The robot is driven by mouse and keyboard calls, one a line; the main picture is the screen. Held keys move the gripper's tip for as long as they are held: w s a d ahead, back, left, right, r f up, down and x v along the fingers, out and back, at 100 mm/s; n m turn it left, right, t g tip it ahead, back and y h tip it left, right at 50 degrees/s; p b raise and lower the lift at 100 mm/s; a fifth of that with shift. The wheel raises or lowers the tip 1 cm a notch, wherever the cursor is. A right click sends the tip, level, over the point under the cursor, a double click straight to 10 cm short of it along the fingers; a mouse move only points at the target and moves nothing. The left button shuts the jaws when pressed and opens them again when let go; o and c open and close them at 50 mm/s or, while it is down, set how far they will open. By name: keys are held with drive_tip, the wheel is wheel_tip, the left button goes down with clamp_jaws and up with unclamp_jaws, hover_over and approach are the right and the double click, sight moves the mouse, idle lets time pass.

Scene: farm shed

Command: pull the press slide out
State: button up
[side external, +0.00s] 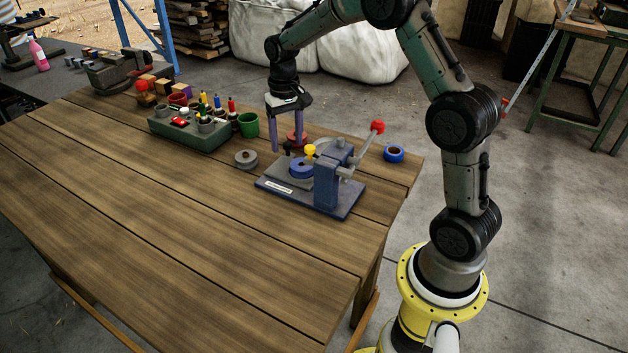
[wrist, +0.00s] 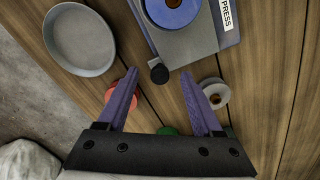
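The press (side external: 326,182) stands on a blue base plate near the table's right end, its red-tipped lever (side external: 377,127) raised. Its grey slide carries a round blue piece (side external: 301,169); the slide (wrist: 190,46) is clearer in the wrist view. A black knob (wrist: 159,73) sticks out from the slide's end. My gripper (side external: 288,149) points down at that end, with its purple fingers apart. In the wrist view my gripper (wrist: 160,75) has one fingertip on each side of the knob, with gaps showing. I cannot tell whether the fingertips are level with the knob.
A red round piece (wrist: 121,93) lies behind one finger. A grey spool (side external: 246,158), a green cup (side external: 248,125) and a loaded green tray (side external: 190,132) stand nearby. A grey dish (wrist: 78,40) and a blue tape roll (side external: 394,153) lie beyond. The front table is clear.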

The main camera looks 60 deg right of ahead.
drive_tip(key=o, duration=0.4)
drive_tip(key=shift+o, duration=0.2)
drive_tip(key=shift+r, duration=4)
drive_tip(key=s+a+r+n+t, duration=0.3)
drive_tip(key=s+a+r+t, duration=0.1)
drive_tip(key=s+a+r, duration=0.75)
drive_tip(key=s+a+f+n, duration=0.1)
drive_tip(key=s+f, duration=0.2)
drive_tip(key=s, duration=0.4)
drive_tip(key=s+a+f+n+t, duration=0.1)
drive_tip(key=s+f, duration=0.3)
drive_tip(key=s, duration=0.4)
drive_tip(key=shift+s+f+n+t, duration=0.2)
drive_tip(key=shift+f+n+t, duration=0.1)
drive_tip(key=shift+n, duration=0.2)
